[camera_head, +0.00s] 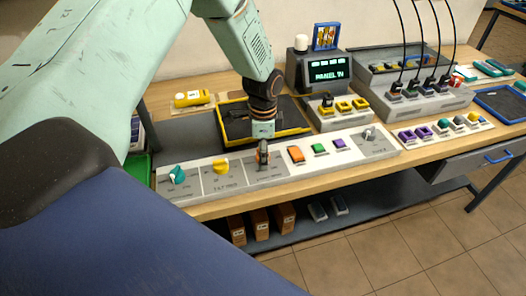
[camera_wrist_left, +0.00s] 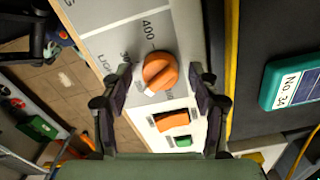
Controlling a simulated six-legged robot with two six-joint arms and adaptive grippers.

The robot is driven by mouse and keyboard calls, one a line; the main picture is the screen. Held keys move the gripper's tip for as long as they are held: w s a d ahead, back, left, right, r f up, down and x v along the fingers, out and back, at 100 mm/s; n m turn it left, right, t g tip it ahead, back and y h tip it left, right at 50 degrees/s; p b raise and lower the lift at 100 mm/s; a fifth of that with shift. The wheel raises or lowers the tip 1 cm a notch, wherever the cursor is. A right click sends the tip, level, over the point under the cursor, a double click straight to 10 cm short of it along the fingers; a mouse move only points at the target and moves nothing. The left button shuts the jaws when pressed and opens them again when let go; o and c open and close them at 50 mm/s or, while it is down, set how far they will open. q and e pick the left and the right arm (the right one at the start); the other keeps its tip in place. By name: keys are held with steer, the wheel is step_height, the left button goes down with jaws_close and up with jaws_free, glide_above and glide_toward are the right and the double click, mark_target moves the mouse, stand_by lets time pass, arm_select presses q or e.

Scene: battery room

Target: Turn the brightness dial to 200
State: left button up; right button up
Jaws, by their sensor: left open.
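An orange dial (camera_wrist_left: 160,72) on a grey panel section shows in the left wrist view, with a white mark on its lower left side. A printed "400" stands just above it, and a partly covered number starting with 30 lies to its left. My left gripper (camera_wrist_left: 160,76) is open, with one finger on each side of the dial; I see gaps between fingers and dial. In the head view my left gripper (camera_head: 263,154) points down over the long control panel (camera_head: 200,190) and mostly hides this dial. My right gripper is not in view.
The panel also carries a teal dial (camera_head: 178,174), a yellow dial (camera_head: 221,167), an orange button (camera_head: 296,154), a green button (camera_head: 320,149), a purple button (camera_head: 340,143) and a grey knob (camera_head: 370,133). Behind stand a yellow-edged black tray (camera_head: 290,131) and a display unit (camera_head: 328,72).

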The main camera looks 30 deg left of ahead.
arm_select(q)
steer(key=shift+r, duration=0.1)
step_height(320, 180, up, 12)
stand_by(0.5)
steer(key=shift+s, duration=0.1)
stand_by(0.5)
